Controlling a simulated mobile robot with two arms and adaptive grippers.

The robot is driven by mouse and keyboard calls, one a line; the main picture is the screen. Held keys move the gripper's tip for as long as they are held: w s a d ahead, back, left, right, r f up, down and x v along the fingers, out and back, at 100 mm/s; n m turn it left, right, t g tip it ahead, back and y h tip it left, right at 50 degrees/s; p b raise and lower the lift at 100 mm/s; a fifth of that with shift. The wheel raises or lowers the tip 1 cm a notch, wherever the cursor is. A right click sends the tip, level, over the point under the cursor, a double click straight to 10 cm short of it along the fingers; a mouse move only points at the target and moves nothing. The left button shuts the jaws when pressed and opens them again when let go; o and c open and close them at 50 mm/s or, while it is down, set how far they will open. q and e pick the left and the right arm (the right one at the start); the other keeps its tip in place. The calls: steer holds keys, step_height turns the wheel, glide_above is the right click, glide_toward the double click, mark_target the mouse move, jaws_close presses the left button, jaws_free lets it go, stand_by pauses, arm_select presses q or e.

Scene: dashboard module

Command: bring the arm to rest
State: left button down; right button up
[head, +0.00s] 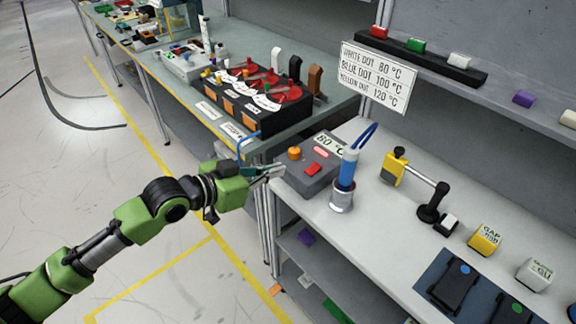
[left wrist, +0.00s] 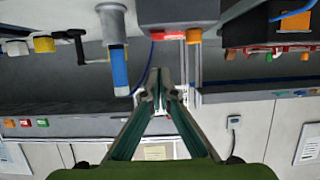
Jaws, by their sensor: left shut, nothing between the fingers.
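My left arm (head: 145,215) is green and black and reaches in from the lower left of the head view. Its gripper (head: 272,170) is just in front of the grey control box (head: 310,165), near the bench's left front edge. The fingers are shut and empty. In the left wrist view the two fingers (left wrist: 160,88) meet at their tips with nothing between them. That view looks upside down, with the grey box (left wrist: 178,14) at the top. I cannot tell whether the fingertips touch the box. My right gripper does not show.
A blue-handled tool (head: 347,170) stands in a metal holder right of the box. A yellow-and-black fixture (head: 395,168) is beyond it. A black case with red parts (head: 250,105) sits on the left bench. The floor (head: 60,150) at the left is clear.

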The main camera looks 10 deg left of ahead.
arm_select(q)
steer(key=shift+s+a, duration=0.35)
steer(key=shift+s, duration=0.05)
